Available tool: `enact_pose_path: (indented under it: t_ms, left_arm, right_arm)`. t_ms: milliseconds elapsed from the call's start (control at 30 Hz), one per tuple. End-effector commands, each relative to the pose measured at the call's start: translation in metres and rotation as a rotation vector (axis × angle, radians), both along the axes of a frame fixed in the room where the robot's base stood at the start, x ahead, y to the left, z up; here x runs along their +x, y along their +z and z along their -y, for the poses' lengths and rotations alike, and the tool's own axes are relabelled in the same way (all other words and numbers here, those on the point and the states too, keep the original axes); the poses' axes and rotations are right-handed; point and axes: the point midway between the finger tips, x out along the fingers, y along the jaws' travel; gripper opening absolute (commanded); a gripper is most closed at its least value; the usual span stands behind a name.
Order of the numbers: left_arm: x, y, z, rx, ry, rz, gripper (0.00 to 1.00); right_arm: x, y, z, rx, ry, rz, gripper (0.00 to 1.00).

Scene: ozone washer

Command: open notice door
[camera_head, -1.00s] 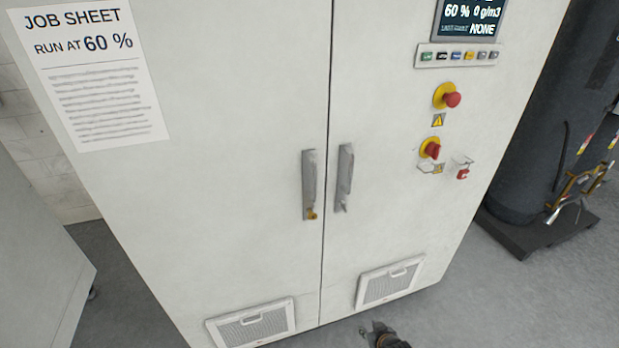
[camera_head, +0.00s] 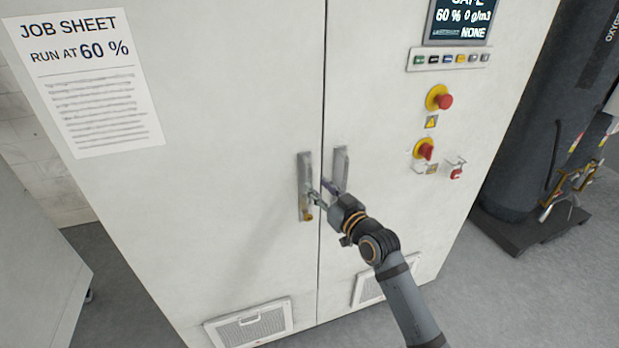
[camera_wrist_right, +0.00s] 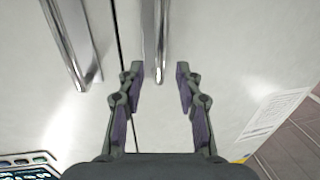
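The white cabinet has two doors. The left door (camera_head: 215,130) carries a job sheet (camera_head: 87,84), which also shows in the right wrist view (camera_wrist_right: 276,118). Its grey vertical handle (camera_head: 305,172) has a brass-coloured lock at the lower end. The right door's handle (camera_head: 341,168) is just beside it. My right gripper (camera_head: 320,190) is at the handles, partly covering them. In the right wrist view, the open fingers (camera_wrist_right: 158,78) are on either side of the left door's handle end (camera_wrist_right: 158,70), with gaps both sides. Both doors look shut. My left gripper is out of view.
The right door carries a display (camera_head: 460,20), a button row (camera_head: 448,60), a red emergency button (camera_head: 443,101) and a red rotary switch (camera_head: 423,149). A dark cylinder (camera_head: 525,120) stands to the right. Vents (camera_head: 250,325) sit low on the doors.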

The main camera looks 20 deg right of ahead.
Motion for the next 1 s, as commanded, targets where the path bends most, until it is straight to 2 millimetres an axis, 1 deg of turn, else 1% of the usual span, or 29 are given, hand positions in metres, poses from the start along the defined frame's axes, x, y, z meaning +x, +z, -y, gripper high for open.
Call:
enact_pose_path:
  t_ms: [33,100,200,300,433,633,800,900,1000]
  left_arm:
    - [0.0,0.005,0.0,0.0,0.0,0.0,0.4]
    - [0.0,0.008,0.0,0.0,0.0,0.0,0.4]
    - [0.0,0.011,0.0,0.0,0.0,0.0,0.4]
    - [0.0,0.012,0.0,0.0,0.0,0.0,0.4]
    - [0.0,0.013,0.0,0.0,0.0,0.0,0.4]
    - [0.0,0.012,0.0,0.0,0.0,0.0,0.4]
    - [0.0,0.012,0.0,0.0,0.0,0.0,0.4]
    - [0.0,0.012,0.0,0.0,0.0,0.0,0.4]
    - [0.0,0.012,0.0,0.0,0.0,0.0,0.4]
  right_arm:
    - [0.011,0.004,-0.003,0.007,0.0,0.002,0.35]
    - [0.024,0.004,-0.006,0.004,0.0,0.001,0.35]
    - [0.04,0.003,-0.009,0.002,0.0,0.001,0.35]
    - [0.049,0.002,-0.012,0.0,0.0,0.0,0.35]
    - [0.054,0.0,-0.013,0.0,0.001,-0.001,0.35]
    - [0.054,0.0,-0.013,-0.001,0.0,-0.001,0.35]
    - [0.053,0.0,-0.013,-0.001,0.0,-0.001,0.12]
    - [0.053,0.0,-0.013,-0.001,0.0,-0.001,0.0]
    - [0.053,0.0,-0.013,-0.001,0.0,-0.001,0.0]
